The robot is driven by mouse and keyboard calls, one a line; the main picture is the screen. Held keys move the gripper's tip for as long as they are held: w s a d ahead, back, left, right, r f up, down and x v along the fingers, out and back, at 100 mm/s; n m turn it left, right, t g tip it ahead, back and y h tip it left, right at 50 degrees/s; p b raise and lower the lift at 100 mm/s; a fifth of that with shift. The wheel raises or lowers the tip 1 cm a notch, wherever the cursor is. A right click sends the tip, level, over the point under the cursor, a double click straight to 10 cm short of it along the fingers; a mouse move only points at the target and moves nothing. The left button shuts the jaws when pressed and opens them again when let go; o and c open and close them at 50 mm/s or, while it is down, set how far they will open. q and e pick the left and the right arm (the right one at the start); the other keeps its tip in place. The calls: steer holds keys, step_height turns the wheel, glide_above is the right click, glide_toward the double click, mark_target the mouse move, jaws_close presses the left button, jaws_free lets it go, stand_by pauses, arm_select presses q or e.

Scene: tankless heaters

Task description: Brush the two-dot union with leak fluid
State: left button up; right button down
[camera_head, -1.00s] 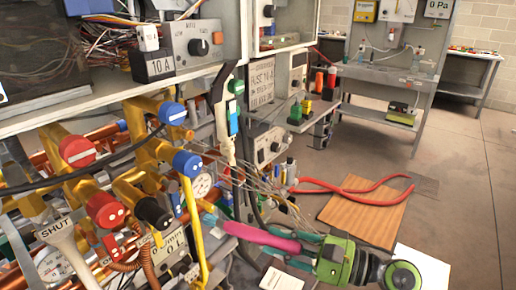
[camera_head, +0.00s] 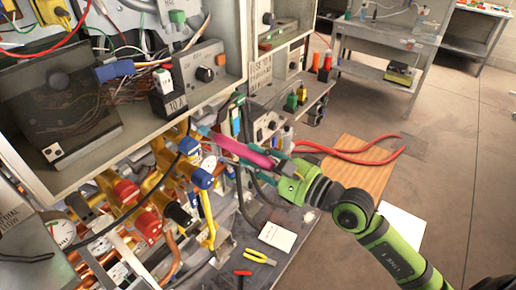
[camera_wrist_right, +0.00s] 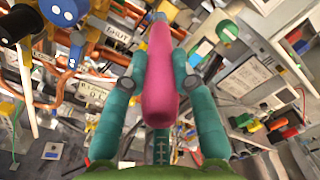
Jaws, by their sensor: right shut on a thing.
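My right gripper (camera_head: 283,172) has teal fingers shut on the pink handle of a brush (camera_head: 242,151). In the head view the brush points up and left, its bluish tip end close to the pipe fittings. In the right wrist view the pink brush handle (camera_wrist_right: 160,75) lies between both fingers, pointing away. A blue cap with white marks (camera_wrist_right: 65,10) shows at the upper left of the wrist view. I cannot tell which fitting is the two-dot union, nor whether the brush touches anything. My left gripper is out of view.
Yellow pliers (camera_head: 260,257) and a white card (camera_head: 277,236) lie on the bench below. A wooden board (camera_head: 362,177) with red hose is at right. Open floor lies beyond.

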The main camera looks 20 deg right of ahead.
mark_target(230, 144)
steer(key=x, duration=0.4)
steer(key=shift+w+p, duration=0.1)
steer(key=shift+p, duration=0.3)
steer(key=shift+x, duration=1.8)
steer(key=shift+d+f, duration=0.15)
